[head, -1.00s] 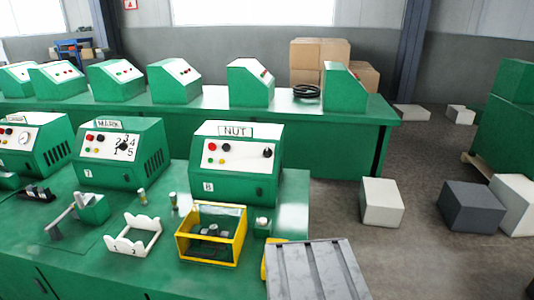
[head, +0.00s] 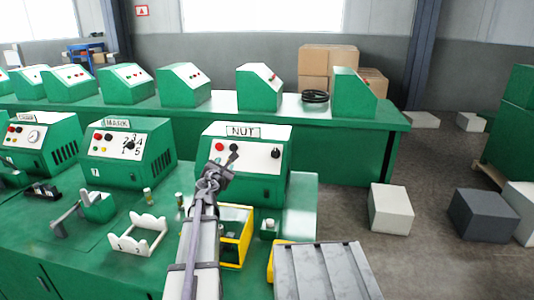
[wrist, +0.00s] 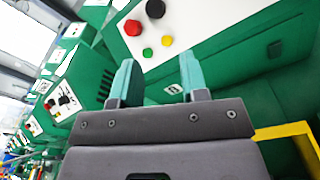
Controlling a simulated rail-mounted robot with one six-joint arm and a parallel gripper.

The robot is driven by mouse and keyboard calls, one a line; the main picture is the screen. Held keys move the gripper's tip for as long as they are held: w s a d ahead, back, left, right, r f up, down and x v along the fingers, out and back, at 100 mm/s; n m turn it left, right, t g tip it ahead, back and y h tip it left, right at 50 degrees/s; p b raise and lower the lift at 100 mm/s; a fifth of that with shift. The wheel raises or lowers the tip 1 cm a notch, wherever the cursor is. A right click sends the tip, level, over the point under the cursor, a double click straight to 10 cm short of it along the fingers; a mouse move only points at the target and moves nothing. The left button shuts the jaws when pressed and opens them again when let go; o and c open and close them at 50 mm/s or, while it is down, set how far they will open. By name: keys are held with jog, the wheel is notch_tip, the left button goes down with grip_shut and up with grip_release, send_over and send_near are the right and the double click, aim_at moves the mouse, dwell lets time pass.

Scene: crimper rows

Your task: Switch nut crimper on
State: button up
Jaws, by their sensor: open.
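The nut crimper (head: 262,172) is a green box with a white sloped panel and a NUT sign (head: 243,132). In the head view its panel shows a red button (head: 219,146) and, at the right, a black knob (head: 276,152). My gripper (head: 226,168) is in front of the panel's left part and hides its lower-left area. In the wrist view my gripper (wrist: 156,62) is open and empty. Beyond its fingertips are the red button (wrist: 133,27), a black button (wrist: 155,9), a yellow lamp (wrist: 166,40) and a green lamp (wrist: 148,53). The fingers appear apart from them.
The mark crimper (head: 125,165) stands to the left. In front are a yellow-framed bin (head: 243,250), partly behind my arm, a white holder (head: 138,240) and a grey ribbed tray (head: 325,268). A green bench with more machines runs behind. The floor at right holds several blocks.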

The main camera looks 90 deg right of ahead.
aim_at(275, 149)
jog(key=s+d+n+g, duration=0.15)
jog(key=s+n, duration=0.35)
jog(key=s, duration=1.2)
jog(key=shift+t+h, duration=0.25)
jog(key=shift+h, duration=0.05)
jog(key=x, duration=1.1)
jog(key=shift+w+d+r, duration=0.1)
jog(key=shift+w+r, duration=0.2)
jog(key=shift+r, duration=0.1)
jog(key=c, duration=0.7)
